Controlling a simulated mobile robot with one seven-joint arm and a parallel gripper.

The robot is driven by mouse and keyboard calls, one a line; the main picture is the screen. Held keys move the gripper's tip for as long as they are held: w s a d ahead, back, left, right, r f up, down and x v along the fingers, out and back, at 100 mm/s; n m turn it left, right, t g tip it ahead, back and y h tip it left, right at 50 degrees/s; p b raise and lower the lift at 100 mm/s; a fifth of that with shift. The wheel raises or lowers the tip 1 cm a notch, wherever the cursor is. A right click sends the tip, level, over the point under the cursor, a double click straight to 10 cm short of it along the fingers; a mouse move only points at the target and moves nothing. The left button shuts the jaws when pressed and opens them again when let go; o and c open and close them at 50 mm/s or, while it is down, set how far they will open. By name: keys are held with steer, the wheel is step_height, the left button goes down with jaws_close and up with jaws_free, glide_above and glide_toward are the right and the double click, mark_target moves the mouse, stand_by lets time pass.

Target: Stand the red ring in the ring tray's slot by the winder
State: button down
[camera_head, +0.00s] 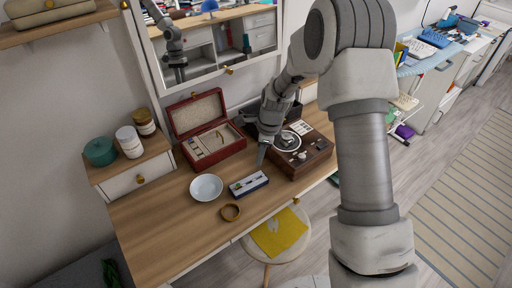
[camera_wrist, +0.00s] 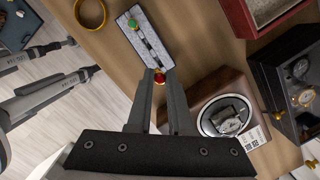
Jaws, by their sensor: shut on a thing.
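My gripper (camera_wrist: 160,80) points down over the desk, its fingers closed on the red ring (camera_wrist: 160,76). The ring's red stone and a bit of gold show between the fingertips; the rest is hidden. The ring tray (camera_wrist: 139,31) is a small pale-topped block with a dark slot line and a green-stoned ring (camera_wrist: 133,23) at its far end. The fingertips are at the tray's near end; I cannot tell whether the ring touches it. In the head view my gripper (camera_head: 262,158) is just above the tray (camera_head: 249,187). The brown winder (camera_head: 310,157) with its round dial stands to the right.
A white bowl (camera_head: 206,187) and a brown bangle (camera_head: 231,212) lie left of and in front of the tray. An open red jewellery box (camera_head: 219,150) stands behind. A black box (camera_wrist: 268,85) with gold knobs is beside the winder. The desk's front edge is close by.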

steer(key=shift+a+f, duration=0.1)
stand_by(0.3)
steer(key=shift+f+b, duration=1.95)
steer(key=shift+f, duration=0.9)
steer(key=shift+f+b, duration=0.65)
steer(key=shift+f, duration=0.45)
steer(key=c, duration=0.8)
jaws_free()
steer(key=shift+o, duration=0.2)
steer(key=d+r+p, duration=0.2)
steer(key=d+r, duration=0.1)
steer(key=r, duration=1.4)
steer(key=shift+s+r, duration=0.15)
steer(key=shift+s, duration=0.05)
